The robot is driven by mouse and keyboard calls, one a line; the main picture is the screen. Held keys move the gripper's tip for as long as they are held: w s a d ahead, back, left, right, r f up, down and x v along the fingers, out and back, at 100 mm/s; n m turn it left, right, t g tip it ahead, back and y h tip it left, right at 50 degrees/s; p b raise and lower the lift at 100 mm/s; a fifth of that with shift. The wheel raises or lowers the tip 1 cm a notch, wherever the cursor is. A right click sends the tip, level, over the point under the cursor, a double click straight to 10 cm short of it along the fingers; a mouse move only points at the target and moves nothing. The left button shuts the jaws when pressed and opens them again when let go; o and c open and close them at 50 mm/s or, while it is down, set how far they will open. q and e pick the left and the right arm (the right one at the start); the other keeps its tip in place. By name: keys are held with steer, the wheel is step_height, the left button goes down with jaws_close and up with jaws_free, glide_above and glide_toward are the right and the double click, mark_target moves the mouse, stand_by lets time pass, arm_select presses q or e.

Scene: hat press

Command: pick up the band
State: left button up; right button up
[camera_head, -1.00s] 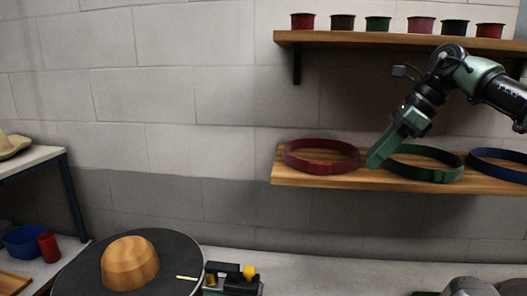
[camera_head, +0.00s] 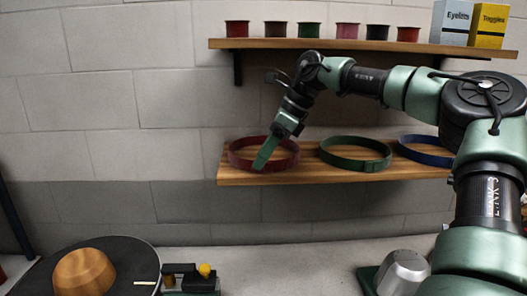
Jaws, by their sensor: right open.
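Three bands lie on the lower wooden shelf (camera_head: 330,172): a dark red band (camera_head: 240,161), a green band (camera_head: 352,163) in the middle and a blue band (camera_head: 424,157) at the right. My right gripper (camera_head: 263,162) points down and left at the red band and overlaps its front right part in the picture. It is open, seen from the side, and holds nothing that I can see. I cannot tell whether it touches the red band or whether the band's wall is between its fingers. My left gripper is not in view.
An upper shelf (camera_head: 330,44) above my wrist holds several small pots and boxes marked Eyelets (camera_head: 452,24) and Toggles (camera_head: 490,27). Below are a wooden hat block (camera_head: 84,272) on a dark round plate (camera_head: 135,262), a small tool (camera_head: 190,280) and a grey metal dome (camera_head: 404,272).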

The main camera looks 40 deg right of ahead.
steer(key=shift+w+a+f, duration=0.2)
steer(key=shift+w+f, duration=0.1)
steer(key=shift+f, duration=0.2)
steer(key=shift+w+f, duration=0.1)
steer(key=shift+f, duration=0.1)
steer(key=shift+d, duration=0.15)
steer(key=c, duration=0.3)
jaws_close()
steer(key=shift+r, duration=0.15)
